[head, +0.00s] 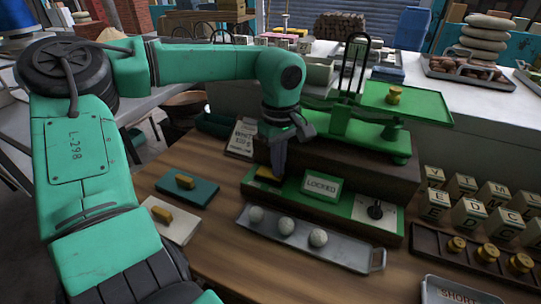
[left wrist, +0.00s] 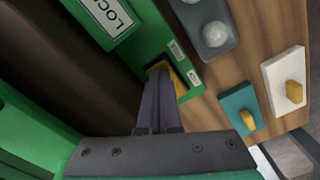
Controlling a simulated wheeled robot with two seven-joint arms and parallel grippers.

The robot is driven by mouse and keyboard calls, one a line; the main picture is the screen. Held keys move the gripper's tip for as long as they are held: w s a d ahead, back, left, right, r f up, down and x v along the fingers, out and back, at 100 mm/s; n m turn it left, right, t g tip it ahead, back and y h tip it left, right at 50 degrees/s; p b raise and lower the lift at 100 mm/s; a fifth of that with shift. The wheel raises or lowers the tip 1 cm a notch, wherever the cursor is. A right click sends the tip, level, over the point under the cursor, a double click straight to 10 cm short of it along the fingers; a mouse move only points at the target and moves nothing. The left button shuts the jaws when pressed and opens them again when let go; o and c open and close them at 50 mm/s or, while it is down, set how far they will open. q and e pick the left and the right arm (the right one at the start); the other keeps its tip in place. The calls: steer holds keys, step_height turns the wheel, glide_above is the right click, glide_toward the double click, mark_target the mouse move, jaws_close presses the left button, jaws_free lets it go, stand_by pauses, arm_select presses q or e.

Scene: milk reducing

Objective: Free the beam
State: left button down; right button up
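A green balance scale (head: 345,122) stands on a brown base, with a flat green pan (head: 410,103) bearing a brass weight (head: 394,94). My left gripper (head: 279,172) points down at the yellow piece. In the left wrist view its fingers (left wrist: 159,75) are close together and overlap the yellow piece (left wrist: 181,86); whether they pinch it is hidden. My right gripper is not in view.
A grey tray (head: 347,257) with three white balls lies in front. Teal (head: 206,195) and white (head: 183,232) plates with yellow pieces lie left. Letter blocks (head: 468,214) and a brass-weight rack (head: 427,240) stand right. A printed card (head: 242,136) stands behind left.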

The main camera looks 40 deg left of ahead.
arm_select(q)
steer(key=shift+f, duration=0.1)
step_height(320, 180, up, 7)
steer(key=p, duration=0.5)
stand_by(0.5)
